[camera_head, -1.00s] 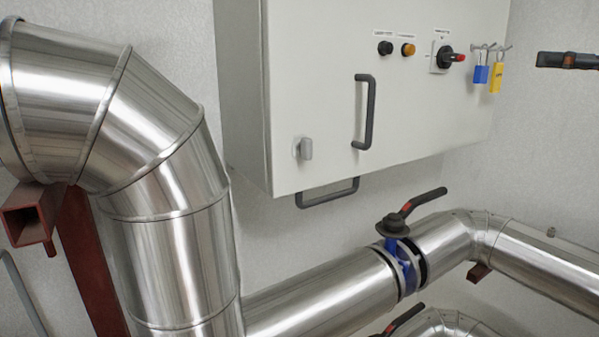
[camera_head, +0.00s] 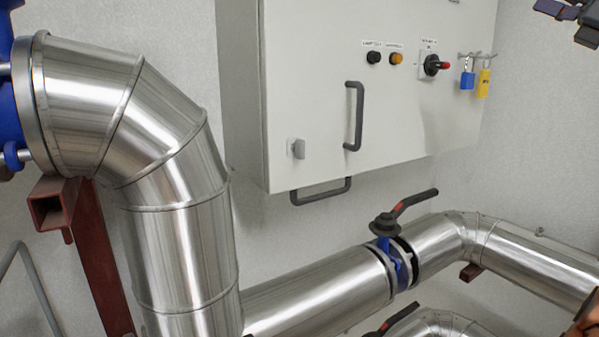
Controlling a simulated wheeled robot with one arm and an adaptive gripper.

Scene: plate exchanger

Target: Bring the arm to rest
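My gripper (camera_head: 572,18) shows in part at the top right corner of the head view, dark and cut off by the frame edge. It is in front of the bare wall, up and to the right of the padlocks, and apart from everything seen. Its fingers are too small and cropped to tell whether they are open or shut. I see nothing held in it. An orange-brown part of my arm shows at the lower right edge.
A light grey cabinet (camera_head: 410,110) with a dark handle (camera_head: 354,115), a rotary switch (camera_head: 434,66), a blue padlock (camera_head: 467,80) and a yellow padlock (camera_head: 484,83) hangs on the wall. Large metal pipes (camera_head: 185,240) and a lever valve (camera_head: 390,225) stand below. The wall at right is clear.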

